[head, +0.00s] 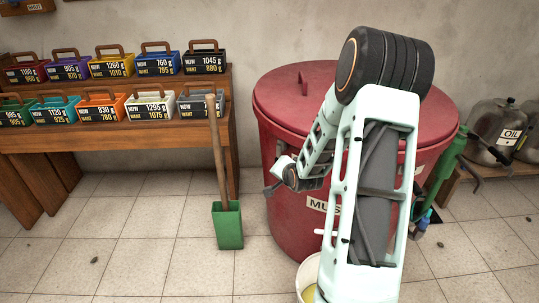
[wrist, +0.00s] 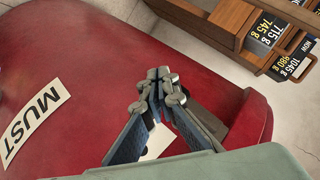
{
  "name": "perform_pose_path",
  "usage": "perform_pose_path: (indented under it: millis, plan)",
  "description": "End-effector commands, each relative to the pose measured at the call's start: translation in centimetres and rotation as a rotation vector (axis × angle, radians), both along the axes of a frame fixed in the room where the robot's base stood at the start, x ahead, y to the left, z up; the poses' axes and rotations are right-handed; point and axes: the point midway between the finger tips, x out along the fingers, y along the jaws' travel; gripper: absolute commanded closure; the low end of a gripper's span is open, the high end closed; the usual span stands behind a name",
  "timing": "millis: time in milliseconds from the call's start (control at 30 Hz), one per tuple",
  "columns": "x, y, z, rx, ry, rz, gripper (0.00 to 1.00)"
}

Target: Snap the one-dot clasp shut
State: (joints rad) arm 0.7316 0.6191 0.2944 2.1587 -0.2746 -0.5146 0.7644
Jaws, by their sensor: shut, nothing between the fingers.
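The large red drum (head: 292,215) with a MUST label stands behind my arm, its red lid (head: 280,95) on top. In the wrist view the drum's red surface (wrist: 75,50) fills much of the picture. My gripper (head: 274,182) is at the drum's left side in the head view. In the wrist view my gripper (wrist: 158,82) has its fingertips together and empty, in front of the drum. A dark part and a piece of white label show behind the fingers; I cannot tell whether the dark part is a clasp. No one-dot mark is readable in either view.
A wooden shelf (head: 120,135) with several coloured weight boxes stands left. A green scoop (head: 228,225) with a wooden handle stands on the floor between shelf and drum. A green pump-like tool (head: 445,165) and metal OIL can (head: 490,130) are right. The front-left floor is mostly clear.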

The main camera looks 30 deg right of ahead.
Motion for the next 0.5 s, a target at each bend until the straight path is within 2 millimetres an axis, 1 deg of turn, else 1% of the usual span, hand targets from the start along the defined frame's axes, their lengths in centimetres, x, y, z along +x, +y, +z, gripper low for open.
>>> perform_pose_path:
  millis: [333,500]
  plan:
    - [0.01,0.00,0.03,0.000,0.000,0.000,1.00]
    - [0.02,-0.01,0.56,-0.001,-0.001,-0.001,1.00]
